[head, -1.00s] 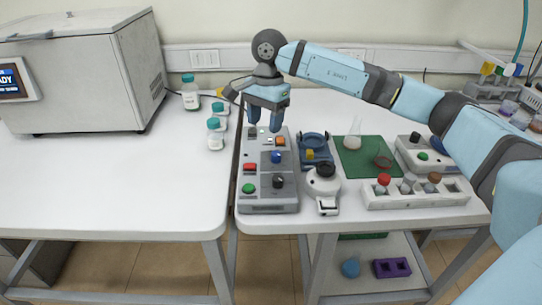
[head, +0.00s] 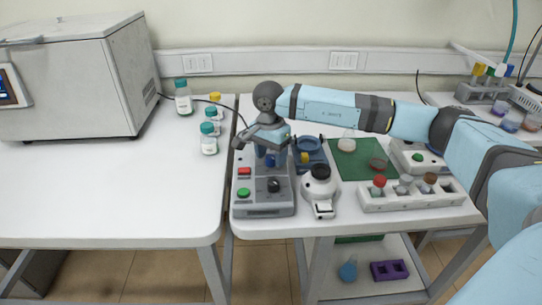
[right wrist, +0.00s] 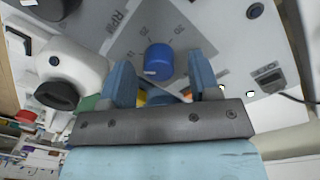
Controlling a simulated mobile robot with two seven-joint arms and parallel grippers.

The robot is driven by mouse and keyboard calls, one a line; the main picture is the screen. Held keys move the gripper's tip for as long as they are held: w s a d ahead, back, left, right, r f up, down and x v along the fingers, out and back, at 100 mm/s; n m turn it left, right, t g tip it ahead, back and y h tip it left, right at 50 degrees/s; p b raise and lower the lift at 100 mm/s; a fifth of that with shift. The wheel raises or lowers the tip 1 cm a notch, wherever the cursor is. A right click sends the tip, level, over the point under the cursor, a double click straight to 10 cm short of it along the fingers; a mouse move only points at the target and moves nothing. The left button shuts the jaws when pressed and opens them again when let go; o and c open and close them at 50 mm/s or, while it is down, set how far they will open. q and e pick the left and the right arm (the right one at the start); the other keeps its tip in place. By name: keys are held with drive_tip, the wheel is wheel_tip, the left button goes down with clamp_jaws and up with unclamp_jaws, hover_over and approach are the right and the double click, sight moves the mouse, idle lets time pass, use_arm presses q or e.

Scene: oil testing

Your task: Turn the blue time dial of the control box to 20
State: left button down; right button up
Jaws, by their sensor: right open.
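The control box (head: 264,208) is a grey box at the front left of the right table, with coloured buttons and knobs. Its blue time dial (right wrist: 158,58) shows in the right wrist view as a round knob with a white mark at its lower left edge, beside a printed number scale. In the head view, the dial (head: 270,160) is partly hidden by my gripper. My right gripper (head: 266,150) is open over the dial. In the right wrist view, its fingertips (right wrist: 160,68) stand on either side of the dial; I cannot tell whether they touch it. My left gripper is not in view.
On the box are a black knob (head: 274,186), a green button (head: 243,193) and a red button (head: 244,170). A white device with a black knob (head: 320,171) stands close to the right. A vial rack (head: 410,199) is farther right. The left table's front is clear.

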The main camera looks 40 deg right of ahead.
drive_tip(key=shift+f, duration=0.35)
drive_tip(key=c, duration=0.9)
drive_tip(key=shift+c, duration=0.2)
